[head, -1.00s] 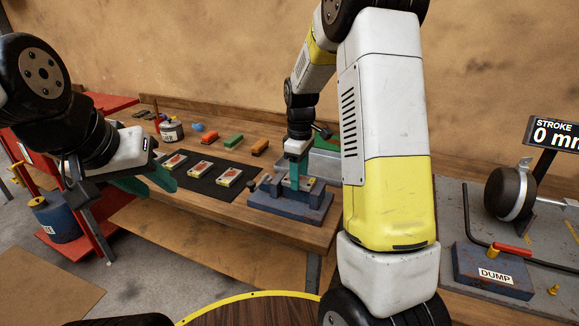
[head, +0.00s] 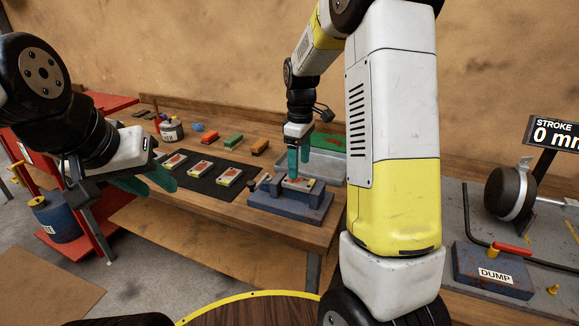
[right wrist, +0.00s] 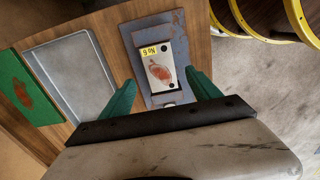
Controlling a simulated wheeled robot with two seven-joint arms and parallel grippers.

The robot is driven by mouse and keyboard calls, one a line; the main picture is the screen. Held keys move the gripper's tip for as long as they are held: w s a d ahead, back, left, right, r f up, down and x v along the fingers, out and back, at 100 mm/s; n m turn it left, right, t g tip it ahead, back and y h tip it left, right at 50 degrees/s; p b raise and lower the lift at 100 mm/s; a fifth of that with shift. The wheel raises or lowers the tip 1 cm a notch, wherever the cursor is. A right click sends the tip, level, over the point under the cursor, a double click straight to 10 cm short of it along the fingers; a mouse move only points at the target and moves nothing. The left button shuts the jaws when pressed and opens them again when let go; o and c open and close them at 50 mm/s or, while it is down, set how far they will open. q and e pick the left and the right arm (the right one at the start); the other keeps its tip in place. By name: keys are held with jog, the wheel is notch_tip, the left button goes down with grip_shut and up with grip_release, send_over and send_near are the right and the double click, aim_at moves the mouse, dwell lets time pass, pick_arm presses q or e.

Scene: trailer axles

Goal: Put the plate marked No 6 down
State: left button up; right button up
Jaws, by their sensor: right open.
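The plate marked No 6 (right wrist: 158,66) is a pale plate with a yellow label and a reddish-brown patch. It lies on the blue block fixture (right wrist: 137,47) on the bench. In the head view the plate (head: 300,184) sits on top of the blue fixture (head: 290,208). My right gripper (head: 298,160) is just above the plate, pointing down, its green fingers open and empty. In the right wrist view my right gripper (right wrist: 163,90) has its fingers apart on either side of the plate's near end. My left gripper (head: 150,183) hangs empty at the left, its fingers apart.
Three similar plates lie on a black mat (head: 190,188) left of the fixture. A grey tray (head: 325,167) and a green panel (head: 328,141) are behind it. Coloured blocks stand at the back. A DUMP box (head: 493,270) and a stroke display (head: 556,133) are at right.

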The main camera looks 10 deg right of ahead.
aim_at(299, 181)
notch_tip(299, 181, up, 8)
jog(key=s+r+m+t+y, duration=0.25)
jog(key=s+r+m, duration=0.35)
jog(key=s, duration=0.7)
jog(key=s+a+m+t, duration=0.2)
jog(key=s+m+t, duration=0.1)
jog(key=s, duration=0.8)
jog(key=shift+s+f+m+t, duration=0.15)
jog(key=shift+f+m+t, duration=0.2)
jog(key=shift+m, duration=0.45)
jog(key=shift+a+r, duration=0.1)
